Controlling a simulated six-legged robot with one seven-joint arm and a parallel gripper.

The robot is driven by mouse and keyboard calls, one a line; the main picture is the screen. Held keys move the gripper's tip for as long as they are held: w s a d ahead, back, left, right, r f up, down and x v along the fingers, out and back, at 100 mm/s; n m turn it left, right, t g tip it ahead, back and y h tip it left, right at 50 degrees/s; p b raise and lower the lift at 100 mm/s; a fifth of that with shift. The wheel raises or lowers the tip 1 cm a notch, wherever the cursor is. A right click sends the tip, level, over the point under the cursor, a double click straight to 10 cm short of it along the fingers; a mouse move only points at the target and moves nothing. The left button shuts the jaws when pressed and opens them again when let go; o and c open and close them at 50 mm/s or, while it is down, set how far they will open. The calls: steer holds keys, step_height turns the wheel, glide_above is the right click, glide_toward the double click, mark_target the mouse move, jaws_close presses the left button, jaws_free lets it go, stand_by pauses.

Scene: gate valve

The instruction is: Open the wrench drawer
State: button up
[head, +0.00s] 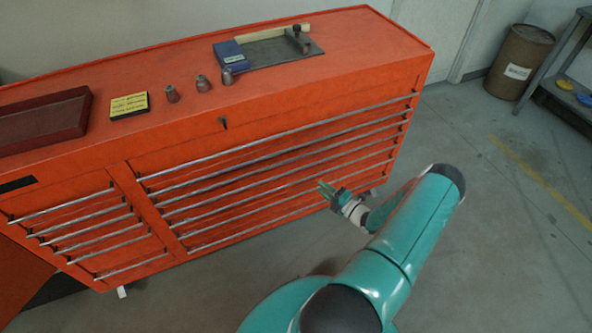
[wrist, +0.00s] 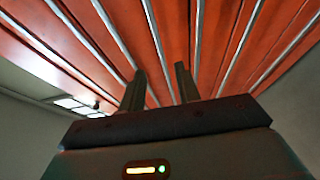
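A long orange tool cabinet (head: 150,175) stands along the wall with many drawers, each with a thin metal bar handle. Its right, wider stack of drawers (head: 270,165) is shut, as is the narrower left stack (head: 85,235). No readable label shows which one is the wrench drawer. My gripper (head: 326,189) is in front of the lower right part of the wide stack. In the wrist view my gripper (wrist: 160,88) has two dark fingers apart with nothing between them. Drawer fronts and handle bars (wrist: 157,40) fill the view beyond the fingertips; contact cannot be told.
On the cabinet top are a dark red tray (head: 42,122), a yellow-and-black box (head: 129,106), several small metal pieces (head: 202,83) and a grey mat (head: 275,50) with a blue box (head: 229,55). A brown barrel (head: 519,62) stands back right. Floor right of the cabinet is clear.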

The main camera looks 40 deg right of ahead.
mark_target(298, 170)
steer(key=w, duration=0.4)
steer(key=w+a, duration=0.1)
steer(key=w, duration=0.7)
steer(key=shift+w+a+r, duration=0.1)
steer(key=shift+w+a, duration=0.1)
jaws_close()
